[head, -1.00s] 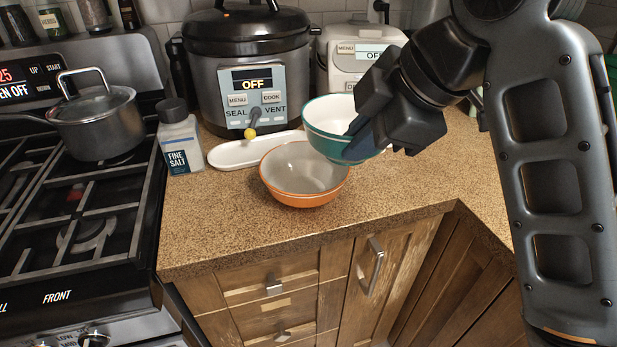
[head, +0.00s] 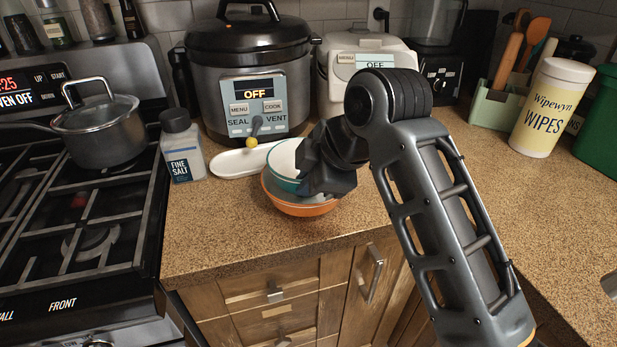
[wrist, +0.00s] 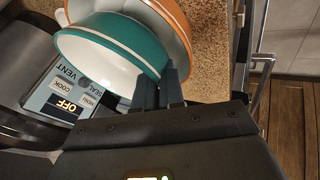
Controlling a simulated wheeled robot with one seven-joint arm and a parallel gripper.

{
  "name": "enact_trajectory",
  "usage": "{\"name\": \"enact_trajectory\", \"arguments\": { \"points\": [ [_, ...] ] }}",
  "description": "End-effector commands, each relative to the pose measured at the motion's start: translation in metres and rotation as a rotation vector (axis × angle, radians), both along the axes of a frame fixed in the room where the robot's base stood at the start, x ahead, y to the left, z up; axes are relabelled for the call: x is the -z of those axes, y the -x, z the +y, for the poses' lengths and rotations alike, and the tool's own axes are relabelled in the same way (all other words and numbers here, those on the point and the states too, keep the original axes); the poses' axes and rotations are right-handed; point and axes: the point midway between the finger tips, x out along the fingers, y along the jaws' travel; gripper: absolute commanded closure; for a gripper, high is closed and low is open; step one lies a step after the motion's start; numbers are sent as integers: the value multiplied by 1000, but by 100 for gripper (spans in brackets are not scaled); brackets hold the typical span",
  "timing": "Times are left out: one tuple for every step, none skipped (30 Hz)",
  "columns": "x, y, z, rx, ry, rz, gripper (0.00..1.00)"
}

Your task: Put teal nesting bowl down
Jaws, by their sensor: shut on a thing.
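The teal nesting bowl (head: 286,160), white inside with a white band, is in my gripper (head: 300,183). It also shows in the wrist view (wrist: 100,52), with my gripper's fingers (wrist: 158,92) shut on its rim. The bowl is tilted and is over the orange bowl (head: 300,208), partly within its outline. The orange bowl stands on the counter and also shows in the wrist view (wrist: 174,18). I cannot tell whether the two bowls touch. My gripper hides the teal bowl's right side.
A white oblong dish (head: 238,162) lies behind the bowls, in front of the pressure cooker (head: 250,75). A salt container (head: 182,148) stands left, near the stove (head: 75,215). The speckled counter (head: 460,190) is clear to the right, before the wipes tub (head: 548,110).

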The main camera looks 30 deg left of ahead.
Motion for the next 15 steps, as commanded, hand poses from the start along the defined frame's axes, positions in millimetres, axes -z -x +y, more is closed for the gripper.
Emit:
{"name": "enact_trajectory", "arguments": {
  "points": [
    [-1,0,0,0,-1,-2,100],
    [-1,0,0,0,-1,-2,100],
    [-1,0,0,0,-1,-2,100],
    [-1,0,0,0,-1,-2,100],
    [-1,0,0,0,-1,-2,100],
    [0,0,0,0,-1,-2,100],
    [1,0,0,0,-1,-2,100],
    [2,0,0,0,-1,-1,100],
    [3,0,0,0,-1,-1,100],
    [4,0,0,0,-1,-1,100],
    [5,0,0,0,-1,-1,100],
    [6,0,0,0,-1,-1,100],
    [6,0,0,0,-1,-1,100],
    [7,0,0,0,-1,-1,100],
    [8,0,0,0,-1,-1,100]
  ]
}}
